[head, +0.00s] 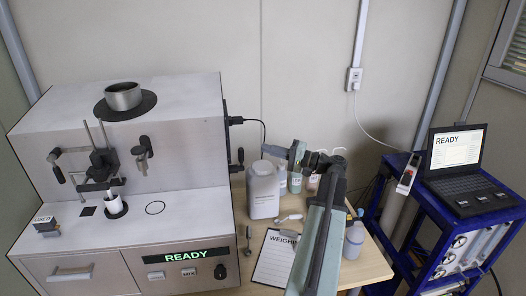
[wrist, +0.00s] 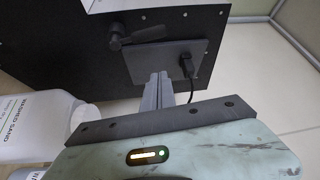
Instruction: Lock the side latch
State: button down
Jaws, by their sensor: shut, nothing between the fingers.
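The analyser (head: 120,180) is a large pale box on the left in the head view. Its side latch (head: 239,158) shows as a small dark handle on the right side wall. In the wrist view the latch (wrist: 136,37) is a dark lever with a rounded end, lying roughly sideways across the black side panel. My gripper (head: 270,151) is to the right of the latch in the head view, pointing toward the side wall. In the wrist view my gripper (wrist: 155,80) is shut and empty, below the latch in the picture, with an apparent gap between them.
A plug with a cable (wrist: 187,66) sits in a grey plate (wrist: 165,62) close to my fingertips. A white bottle (head: 263,190) stands on the wooden table beside the analyser, near my gripper. A clipboard (head: 273,262) lies in front. A blue cart (head: 440,210) with a laptop stands right.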

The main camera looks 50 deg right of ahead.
aim_at(241, 159)
jog(key=w+a, duration=0.4)
jog(key=a, duration=0.1)
jog(key=shift+w+a, duration=0.35)
jog(key=shift+w+a+f, duration=0.1)
jog(key=shift+a, duration=0.05)
